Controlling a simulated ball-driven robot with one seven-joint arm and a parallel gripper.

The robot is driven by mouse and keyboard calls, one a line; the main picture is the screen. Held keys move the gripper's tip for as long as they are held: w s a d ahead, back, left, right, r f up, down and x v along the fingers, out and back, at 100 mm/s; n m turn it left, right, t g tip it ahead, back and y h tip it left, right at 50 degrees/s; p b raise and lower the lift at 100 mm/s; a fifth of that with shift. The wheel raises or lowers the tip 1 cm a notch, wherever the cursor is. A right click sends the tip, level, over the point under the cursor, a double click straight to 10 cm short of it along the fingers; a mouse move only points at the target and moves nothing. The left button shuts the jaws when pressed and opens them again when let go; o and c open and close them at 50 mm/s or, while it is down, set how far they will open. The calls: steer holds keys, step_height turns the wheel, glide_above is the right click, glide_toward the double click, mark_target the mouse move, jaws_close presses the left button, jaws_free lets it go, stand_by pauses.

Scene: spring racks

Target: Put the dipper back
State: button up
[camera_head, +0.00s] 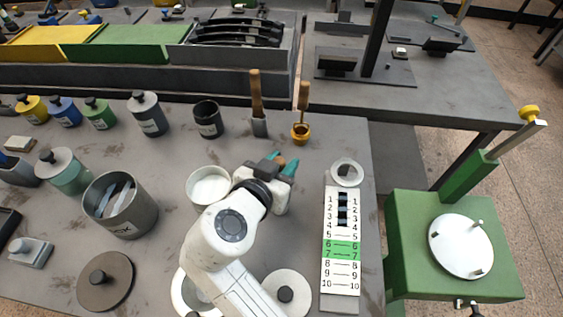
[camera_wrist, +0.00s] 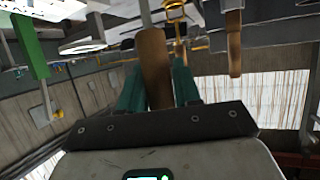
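My gripper (camera_head: 281,164) has teal fingers closed around a wooden handle, which I take to be the dipper (camera_wrist: 155,62). In the wrist view the handle stands between the fingers (camera_wrist: 158,88), touching or nearly so, with a grey metal stem running from it. In the head view only the handle's top shows between the fingertips; the dipper's lower end is hidden. A dark cup with a label (camera_head: 207,120) stands beyond my gripper. A round pot with a white inside (camera_head: 209,187) stands just left of it.
Behind my gripper stand a wooden handle in a grey holder (camera_head: 258,126) and a wooden-handled brass cup (camera_head: 300,133). A numbered strip (camera_head: 341,245) lies to the right, beside a green machine (camera_head: 410,220). A grey canister (camera_head: 120,205) and lidded jars (camera_head: 148,115) stand left.

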steer(key=o, duration=0.4)
steer(key=shift+r, duration=0.1)
steer(key=shift+r, duration=0.2)
steer(key=b+v, duration=0.1)
steer(key=v, duration=1.1)
steer(key=shift+b, duration=0.3)
steer(key=shift+f, duration=0.1)
